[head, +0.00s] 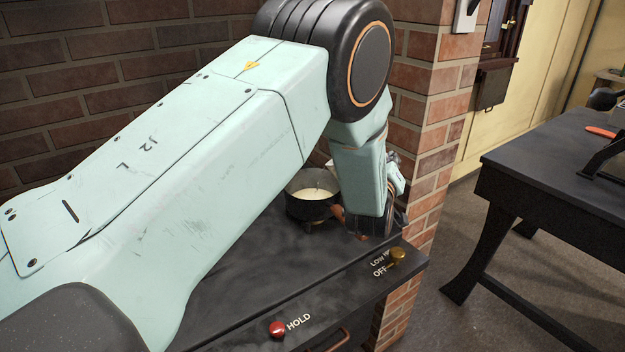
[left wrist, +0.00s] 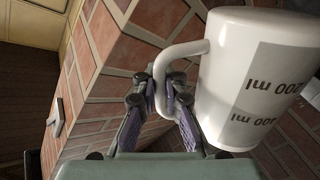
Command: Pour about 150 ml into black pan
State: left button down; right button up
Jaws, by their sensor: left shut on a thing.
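The black pan (head: 311,209) stands on the dark stove top, with pale creamy liquid showing inside it. My left gripper (left wrist: 165,88) is shut on the cup's handle. In the head view my left arm hides most of the gripper and cup; a small pale part of the cup (head: 331,168) shows beside the pan's right rim. I cannot tell whether liquid is flowing. My right gripper is out of view.
The stove top (head: 270,270) has a red HOLD button (head: 277,329) and a brass knob (head: 398,256) at its front. Brick walls stand behind and to the right of the stove. A dark table (head: 560,165) stands apart at the right, with open floor between.

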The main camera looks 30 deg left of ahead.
pick_arm(q)
jog(key=shift+d+f+m, duration=0.25)
jog(key=shift+d+f, duration=0.05)
jog(key=shift+f, duration=0.3)
jog(key=shift+d+f+m, duration=0.25)
jog(key=shift+d+f, duration=0.05)
jog(key=shift+f, duration=0.25)
jog(key=shift+w, duration=0.15)
jog(key=shift+w+d+f+m+b, duration=0.15)
jog(key=shift+d+f+m+b, duration=0.5)
jog(key=shift+d+f+m, duration=0.2)
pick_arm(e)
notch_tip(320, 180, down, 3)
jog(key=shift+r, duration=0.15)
pick_arm(q)
jog(key=shift+a+r, duration=0.1)
jog(key=shift+r, duration=0.15)
jog(key=shift+f, duration=0.1)
